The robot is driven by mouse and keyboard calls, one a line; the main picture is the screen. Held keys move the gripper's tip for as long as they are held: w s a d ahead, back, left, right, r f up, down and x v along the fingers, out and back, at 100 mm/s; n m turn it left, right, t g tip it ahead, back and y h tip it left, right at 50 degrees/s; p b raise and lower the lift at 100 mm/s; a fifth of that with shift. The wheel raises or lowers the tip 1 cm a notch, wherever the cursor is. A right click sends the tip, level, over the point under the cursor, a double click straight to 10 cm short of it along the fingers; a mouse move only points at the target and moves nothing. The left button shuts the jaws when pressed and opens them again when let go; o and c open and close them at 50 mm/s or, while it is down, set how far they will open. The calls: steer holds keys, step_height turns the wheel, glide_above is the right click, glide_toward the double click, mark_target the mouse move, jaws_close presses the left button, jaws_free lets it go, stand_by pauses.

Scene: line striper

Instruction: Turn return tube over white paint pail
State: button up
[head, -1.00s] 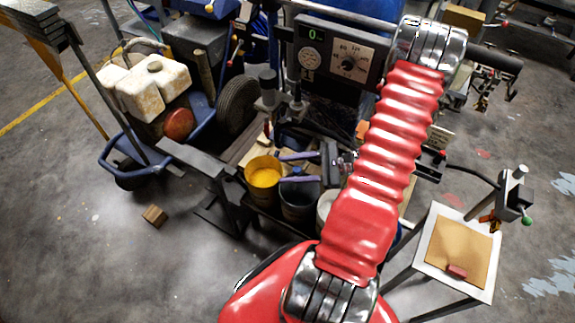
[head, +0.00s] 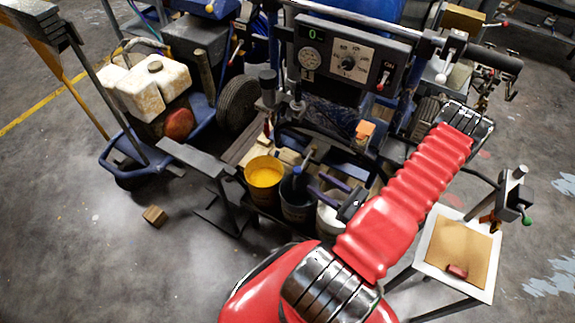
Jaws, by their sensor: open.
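The white paint pail (head: 328,222) stands at the right of a row of three pails, partly hidden by my gripper and arm. The yellow paint pail (head: 264,174) is at the left and a dark pail (head: 297,207) is in the middle. A short dark tube with a blue part (head: 297,173) stands over the dark pail; it may be the return tube, but I cannot tell for sure. My gripper (head: 313,181) is open and empty, its two purple fingers pointing left above the dark and white pails. The fingers look close to the tube; contact cannot be told.
The striper's gauge panel (head: 345,57) and handlebar rise behind the pails. A dark metal bench (head: 195,157) is at left. A small white table (head: 425,262) with a brown top and red block stands at right. A wooden block (head: 155,216) lies on open floor.

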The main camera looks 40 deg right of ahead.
steer(key=x, duration=1.3)
steer(key=shift+w, duration=0.4)
steer(key=shift+a, duration=0.15)
jaws_close()
stand_by(0.5)
